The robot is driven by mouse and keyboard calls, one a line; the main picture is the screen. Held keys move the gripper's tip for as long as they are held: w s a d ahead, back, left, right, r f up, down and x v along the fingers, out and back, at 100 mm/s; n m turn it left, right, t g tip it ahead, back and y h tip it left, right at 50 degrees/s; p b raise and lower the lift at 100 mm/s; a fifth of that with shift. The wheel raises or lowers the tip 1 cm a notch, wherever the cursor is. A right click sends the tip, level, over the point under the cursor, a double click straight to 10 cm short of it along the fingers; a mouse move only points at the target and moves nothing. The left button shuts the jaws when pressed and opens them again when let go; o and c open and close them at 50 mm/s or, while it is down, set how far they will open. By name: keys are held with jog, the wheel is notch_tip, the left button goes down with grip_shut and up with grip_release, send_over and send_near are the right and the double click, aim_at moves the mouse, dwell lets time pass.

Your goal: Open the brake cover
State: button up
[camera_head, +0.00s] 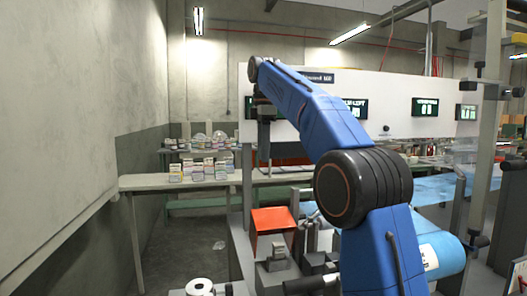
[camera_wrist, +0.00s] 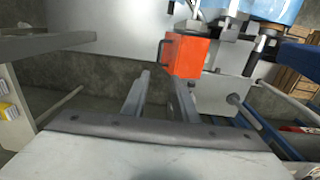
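An orange-red box-shaped cover (camera_head: 273,220), which I take to be the brake cover, sits low on the machine left of my blue arm. In the wrist view the orange cover (camera_wrist: 190,57) lies beyond the fingertips, slightly right of centre, with a small dark handle on its left side. My gripper (camera_head: 264,150) hangs down above the cover in the head view, clear of it. In the wrist view my gripper (camera_wrist: 158,82) shows two grey fingers apart with nothing between them. The cover looks shut; its hinge side cannot be told.
Grey machine parts (camera_head: 278,257) stand in front of the cover. A bench with several small boxes (camera_head: 203,170) is behind on the left. A blue film roll (camera_head: 440,256) is right of my arm. In the wrist view, metal rods (camera_wrist: 255,50) flank the cover on the right.

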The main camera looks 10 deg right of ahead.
jog(key=shift+r, duration=0.2)
grip_shut()
jog(key=s+f+m+t, duration=0.6)
jog(key=s+m, duration=0.2)
jog(key=m, duration=1)
jog(key=x, duration=1.4)
jog(key=shift+s+d+f, duration=0.1)
jog(key=shift+s+d, duration=0.05)
jog(key=shift+d, duration=0.2)
